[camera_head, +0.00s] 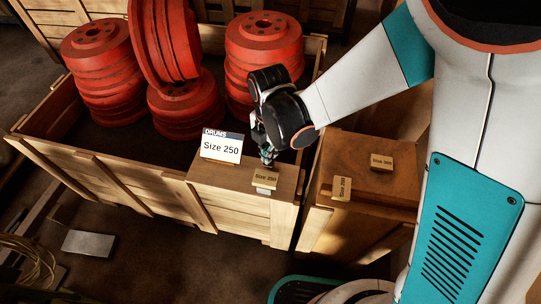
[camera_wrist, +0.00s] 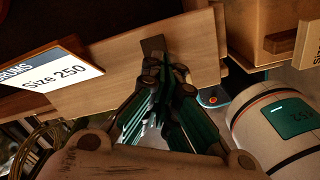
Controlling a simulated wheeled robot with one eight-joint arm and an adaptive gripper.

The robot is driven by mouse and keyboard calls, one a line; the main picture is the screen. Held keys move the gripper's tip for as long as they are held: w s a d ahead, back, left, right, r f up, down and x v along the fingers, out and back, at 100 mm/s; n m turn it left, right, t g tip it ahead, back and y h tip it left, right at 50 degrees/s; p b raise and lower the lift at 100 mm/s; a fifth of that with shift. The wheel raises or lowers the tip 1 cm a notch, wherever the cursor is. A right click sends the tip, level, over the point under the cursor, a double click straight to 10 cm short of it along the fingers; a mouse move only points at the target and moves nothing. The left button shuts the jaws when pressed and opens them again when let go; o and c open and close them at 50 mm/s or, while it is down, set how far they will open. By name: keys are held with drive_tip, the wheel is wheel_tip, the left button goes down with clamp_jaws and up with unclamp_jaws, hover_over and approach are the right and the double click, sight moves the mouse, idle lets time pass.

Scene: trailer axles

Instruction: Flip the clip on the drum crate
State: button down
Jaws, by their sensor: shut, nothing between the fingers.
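The drum crate (camera_head: 150,186) is a long pale wooden crate, with a white sign (camera_head: 221,146) reading "DRUMS Size 250" on its front rim. A small tan clip (camera_head: 265,178) marked "Size 250" sits at the front edge of the crate's top board, right of the sign. My gripper (camera_head: 267,160) is shut and empty, pointing down just behind the clip. In the wrist view the shut fingertips (camera_wrist: 166,72) are close to a dark piece (camera_wrist: 153,46) on the board. I cannot tell whether they touch it. The clip's label face is hidden there.
Several red drums (camera_head: 265,38) stand in the crate. A brown wooden box (camera_head: 345,160) stands close to its right, with a "Size 250" tag (camera_head: 341,188) and a "Size 300" tag (camera_head: 381,161). A grey plate (camera_head: 88,243) lies on the floor at left.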

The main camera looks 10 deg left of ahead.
drive_tip(key=shift+f, duration=0.45)
drive_tip(key=shift+r, duration=0.15)
drive_tip(key=shift+r+p, duration=2.2)
drive_tip(key=shift+r, duration=1.25)
